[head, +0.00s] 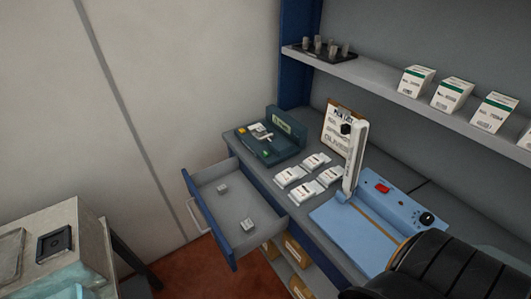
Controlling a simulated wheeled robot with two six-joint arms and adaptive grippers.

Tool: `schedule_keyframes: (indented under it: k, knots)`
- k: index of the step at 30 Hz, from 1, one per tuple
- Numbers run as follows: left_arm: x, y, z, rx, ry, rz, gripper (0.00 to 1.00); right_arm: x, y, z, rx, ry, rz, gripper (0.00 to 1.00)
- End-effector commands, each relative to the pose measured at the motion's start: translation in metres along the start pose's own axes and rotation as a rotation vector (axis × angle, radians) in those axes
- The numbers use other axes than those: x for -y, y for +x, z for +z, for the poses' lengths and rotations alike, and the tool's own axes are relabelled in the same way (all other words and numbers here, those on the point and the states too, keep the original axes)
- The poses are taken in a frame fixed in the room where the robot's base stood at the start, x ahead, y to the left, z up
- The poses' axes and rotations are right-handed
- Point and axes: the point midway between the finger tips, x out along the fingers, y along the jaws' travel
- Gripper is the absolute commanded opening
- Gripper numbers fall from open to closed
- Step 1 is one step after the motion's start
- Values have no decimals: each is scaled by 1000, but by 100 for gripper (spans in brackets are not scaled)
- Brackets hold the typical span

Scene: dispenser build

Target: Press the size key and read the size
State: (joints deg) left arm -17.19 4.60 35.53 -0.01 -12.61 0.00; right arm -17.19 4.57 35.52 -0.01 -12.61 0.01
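A dark green bench device (285,146) stands at the far left end of the worktop. It has a raised back panel with a small pale greenish display (284,127), whose text is too small to read. On its flat top are a light metal part (261,133), a small green patch (266,152) and a small yellow patch (241,130). I cannot tell which of these, if any, is the size key. Neither of my grippers shows in the head view.
An open drawer (232,245) with small pale blocks juts out below the device. Several white packets (315,160), a clipboard (332,126) and a blue sealer-like machine (338,222) with an upright arm occupy the worktop. A shelf (380,82) hangs above. A black ridged shape covers the lower right.

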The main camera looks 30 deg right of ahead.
Motion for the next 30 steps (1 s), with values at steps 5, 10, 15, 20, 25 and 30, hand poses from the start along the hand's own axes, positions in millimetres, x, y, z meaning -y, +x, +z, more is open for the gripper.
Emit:
schedule_keyframes:
  k: [5,10,15,20,25,30]
  knots:
    - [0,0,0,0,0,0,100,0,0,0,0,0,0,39]
    - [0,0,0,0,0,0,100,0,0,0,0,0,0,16]
    - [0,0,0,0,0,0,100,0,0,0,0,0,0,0]
    - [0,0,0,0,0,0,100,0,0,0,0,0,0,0]
    - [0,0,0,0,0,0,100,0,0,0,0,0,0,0]
    - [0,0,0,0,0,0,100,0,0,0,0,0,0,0]
